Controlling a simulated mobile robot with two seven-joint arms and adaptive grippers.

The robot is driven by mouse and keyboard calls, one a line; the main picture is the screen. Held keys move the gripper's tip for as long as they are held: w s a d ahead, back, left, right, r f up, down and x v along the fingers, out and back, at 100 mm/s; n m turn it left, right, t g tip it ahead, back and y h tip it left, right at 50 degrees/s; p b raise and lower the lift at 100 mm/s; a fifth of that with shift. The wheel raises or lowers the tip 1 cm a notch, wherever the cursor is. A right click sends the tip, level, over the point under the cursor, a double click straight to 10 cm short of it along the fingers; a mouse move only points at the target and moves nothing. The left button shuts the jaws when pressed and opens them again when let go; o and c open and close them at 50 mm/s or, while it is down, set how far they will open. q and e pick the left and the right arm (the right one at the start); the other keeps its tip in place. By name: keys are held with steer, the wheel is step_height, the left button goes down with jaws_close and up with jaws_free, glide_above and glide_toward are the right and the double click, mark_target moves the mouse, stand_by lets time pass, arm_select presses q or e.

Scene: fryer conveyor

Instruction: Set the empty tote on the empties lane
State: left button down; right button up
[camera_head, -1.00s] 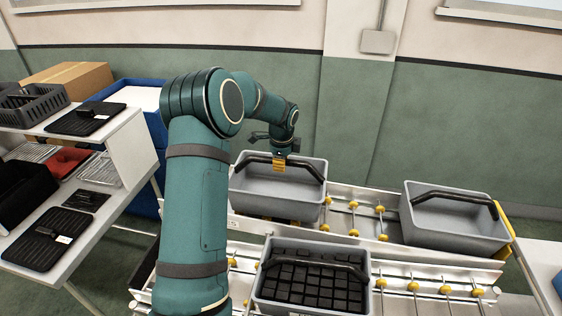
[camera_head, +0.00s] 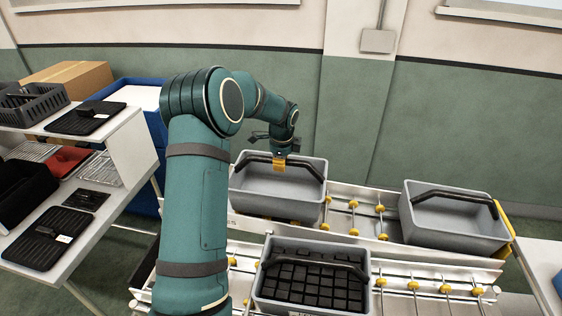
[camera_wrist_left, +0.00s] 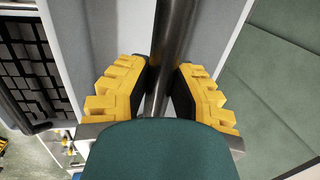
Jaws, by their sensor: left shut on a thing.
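A grey empty tote (camera_head: 258,185) with a black bar handle sits at the left end of the far roller lane (camera_head: 340,200) in the head view. My left gripper (camera_head: 279,163) is shut on that tote's handle, and its yellow fingers close on both sides of the dark bar (camera_wrist_left: 172,50) in the left wrist view, where the gripper (camera_wrist_left: 160,95) also shows. The tote looks level; whether its base rests fully on the rollers is hard to tell. A second grey empty tote (camera_head: 450,222) stands at the right end of the same lane. My right gripper is not in view.
A grey tote (camera_head: 312,305) filled with black blocks sits on the near roller lane (camera_head: 430,288). A shelf unit (camera_head: 120,150) with trays and baskets stands at the left, a blue bin (camera_head: 152,125) behind it. Bare rollers lie between the two far totes.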

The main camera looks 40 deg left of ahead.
arm_select(q)
steer(key=shift+f+b, duration=0.4)
steer(key=shift+f, duration=0.35)
